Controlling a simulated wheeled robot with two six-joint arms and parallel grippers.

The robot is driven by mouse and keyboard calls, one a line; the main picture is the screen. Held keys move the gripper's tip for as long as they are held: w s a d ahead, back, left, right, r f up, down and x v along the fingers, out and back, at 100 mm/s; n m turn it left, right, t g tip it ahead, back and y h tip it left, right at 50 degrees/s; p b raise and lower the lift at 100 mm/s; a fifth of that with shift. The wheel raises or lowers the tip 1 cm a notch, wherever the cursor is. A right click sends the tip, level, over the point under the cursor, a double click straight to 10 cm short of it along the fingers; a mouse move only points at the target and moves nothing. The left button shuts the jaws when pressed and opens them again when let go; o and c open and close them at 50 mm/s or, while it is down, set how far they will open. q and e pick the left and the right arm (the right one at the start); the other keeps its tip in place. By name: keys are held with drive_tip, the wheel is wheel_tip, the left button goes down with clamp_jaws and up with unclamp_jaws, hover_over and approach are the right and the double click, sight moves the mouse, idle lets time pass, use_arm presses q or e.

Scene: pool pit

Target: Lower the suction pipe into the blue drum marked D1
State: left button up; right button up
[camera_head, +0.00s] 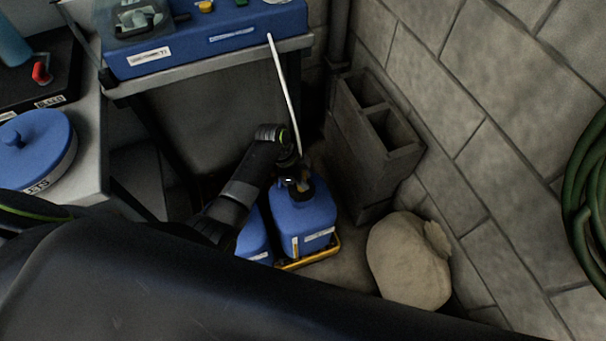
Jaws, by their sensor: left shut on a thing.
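The suction pipe (284,88) is a long thin white tube, leaning slightly with its top to the left. My left gripper (291,170) is shut on the suction pipe near its lower part, right above a blue drum (314,213). The pipe's lower end is hidden behind the gripper and the drum's neck, so I cannot tell if it is inside the opening. A second blue drum (252,240) stands to the left, partly behind my arm. Both drums carry white labels too small to read. My right gripper is not in view.
The drums stand in a yellow-edged tray (316,256). A concrete block (360,148) and a tan sack (409,262) stand to the right by the block wall. A bench with a blue case (200,46) is behind. A green hose (583,190) hangs at far right.

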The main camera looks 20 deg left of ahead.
use_arm(q)
drive_tip(key=shift+f, duration=0.15)
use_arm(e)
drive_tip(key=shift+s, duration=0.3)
use_arm(q)
drive_tip(key=shift+f, duration=0.25)
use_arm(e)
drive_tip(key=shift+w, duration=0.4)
use_arm(q)
drive_tip(key=o, duration=1)
drive_tip(key=shift+o, duration=0.2)
drive_tip(key=p+v, duration=0.3)
drive_tip(key=v, duration=1.4)
drive_tip(key=shift+r, duration=0.25)
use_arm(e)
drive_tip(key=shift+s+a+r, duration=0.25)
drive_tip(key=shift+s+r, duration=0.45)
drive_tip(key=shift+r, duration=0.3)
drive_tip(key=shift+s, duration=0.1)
